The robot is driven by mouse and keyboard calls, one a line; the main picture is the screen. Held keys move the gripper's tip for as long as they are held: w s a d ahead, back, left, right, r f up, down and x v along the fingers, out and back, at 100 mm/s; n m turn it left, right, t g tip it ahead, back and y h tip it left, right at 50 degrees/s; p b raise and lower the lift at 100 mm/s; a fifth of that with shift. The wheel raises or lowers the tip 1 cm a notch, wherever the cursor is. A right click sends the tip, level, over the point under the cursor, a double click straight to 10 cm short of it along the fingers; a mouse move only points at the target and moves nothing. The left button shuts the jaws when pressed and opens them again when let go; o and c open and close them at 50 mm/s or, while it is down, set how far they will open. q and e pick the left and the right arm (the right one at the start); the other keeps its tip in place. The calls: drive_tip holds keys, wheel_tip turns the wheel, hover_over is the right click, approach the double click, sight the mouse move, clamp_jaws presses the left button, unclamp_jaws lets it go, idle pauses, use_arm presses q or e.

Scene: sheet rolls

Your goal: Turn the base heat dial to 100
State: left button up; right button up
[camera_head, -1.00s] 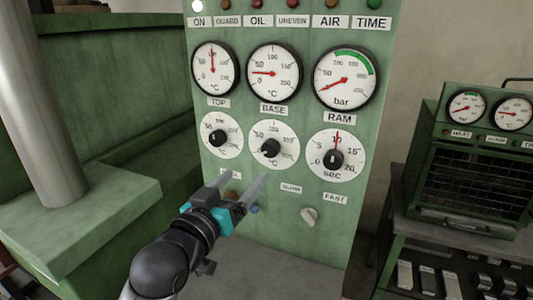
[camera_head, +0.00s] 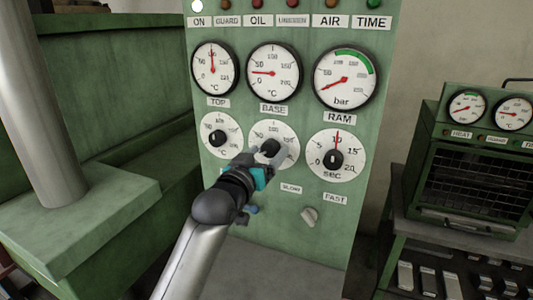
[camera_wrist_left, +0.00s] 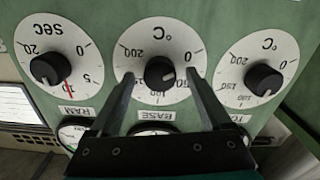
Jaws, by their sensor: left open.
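The base heat dial is a white round scale (camera_head: 259,130) with a black knob (camera_head: 270,147), below the BASE label on the green panel. In the left wrist view, which is upside down, its knob (camera_wrist_left: 160,73) sits between my fingers. Its light mark seems to point between 0 and 50, nearer 50. My left gripper (camera_head: 270,153) is open at the dial. In the left wrist view, its fingers (camera_wrist_left: 159,76) stand on either side of the knob, with gaps to it. They hide part of the scale. My right gripper is not in view.
The top dial (camera_head: 217,138) and the seconds dial (camera_head: 333,159) flank the base dial closely. Gauges (camera_head: 273,72) are above. A pale switch (camera_head: 310,216) and a blue button (camera_head: 252,209) lie below. A green oven (camera_head: 478,180) stands at right.

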use_arm(q)
drive_tip(key=shift+w, duration=0.15)
clamp_jaws()
idle(0.7)
